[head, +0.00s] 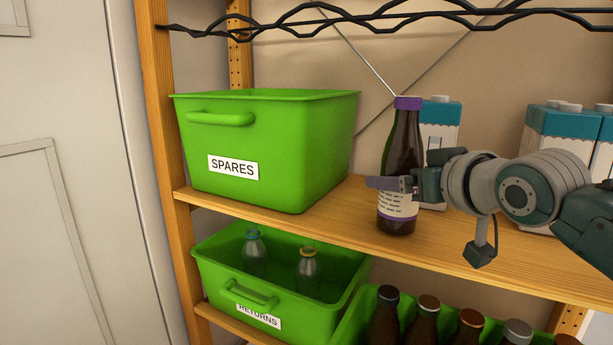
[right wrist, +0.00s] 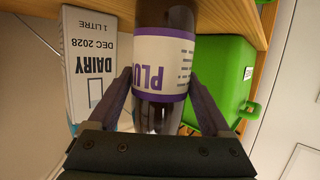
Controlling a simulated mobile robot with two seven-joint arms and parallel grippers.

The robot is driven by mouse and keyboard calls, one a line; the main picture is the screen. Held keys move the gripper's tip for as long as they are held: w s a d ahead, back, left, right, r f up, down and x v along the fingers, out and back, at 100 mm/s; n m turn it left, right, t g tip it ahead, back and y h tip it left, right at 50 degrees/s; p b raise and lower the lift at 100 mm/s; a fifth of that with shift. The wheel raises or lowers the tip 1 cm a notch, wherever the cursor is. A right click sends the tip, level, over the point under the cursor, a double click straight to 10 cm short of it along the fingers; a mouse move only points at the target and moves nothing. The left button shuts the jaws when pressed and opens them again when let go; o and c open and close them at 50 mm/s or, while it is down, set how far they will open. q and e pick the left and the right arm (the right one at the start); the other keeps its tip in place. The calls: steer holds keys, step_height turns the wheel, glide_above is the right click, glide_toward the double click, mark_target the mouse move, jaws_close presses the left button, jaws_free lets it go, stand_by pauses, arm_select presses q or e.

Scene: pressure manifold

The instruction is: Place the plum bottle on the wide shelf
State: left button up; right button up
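The plum bottle (head: 402,160) is dark with a purple cap and a white label. It is upright at the front of the wooden shelf (head: 345,220), to the right of the SPARES crate. Its base appears to be on the shelf board, but I cannot tell for certain that it touches. My right gripper (head: 392,184) reaches in from the right at label height. In the right wrist view its fingers (right wrist: 161,78) lie against both sides of the bottle (right wrist: 163,60), shut on it. My left gripper is not in view.
A green SPARES crate (head: 285,160) stands left on the same shelf. Cartons (head: 440,125) stand behind the bottle and to the right (head: 560,125). Below are a RETURNS crate (head: 345,297) with clear bottles and a green crate (head: 352,325) with several dark bottles. A wavy black rack (head: 330,18) hangs above.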

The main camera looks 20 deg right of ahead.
steer(key=shift+o, duration=1.1)
steer(key=shift+r, duration=0.1)
steer(key=shift+s+r, duration=0.1)
steer(key=shift+s, duration=0.25)
steer(key=d+p+v, duration=0.1)
steer(key=p+v, duration=0.3)
steer(key=v, duration=0.7)
steer(key=s+a+f+n+g, duration=0.1)
steer(key=s+a+f+g, duration=0.2)
steer(key=s, duration=0.4)
steer(key=s+a+f+n+g, duration=0.1)
steer(key=s+a+f+g, duration=0.3)
steer(key=s+a+f, duration=0.1)
steer(key=s+a+f+g+y, duration=0.1)
steer(key=s+a+f+g, duration=0.3)
steer(key=s, duration=0.5)
steer(key=shift+a+f+n, duration=0.35)
steer(key=shift+a+n, duration=0.05)
steer(key=shift+a, duration=0.3)
steer(key=shift+s+d, duration=0.1)
steer(key=shift+s, duration=0.15)
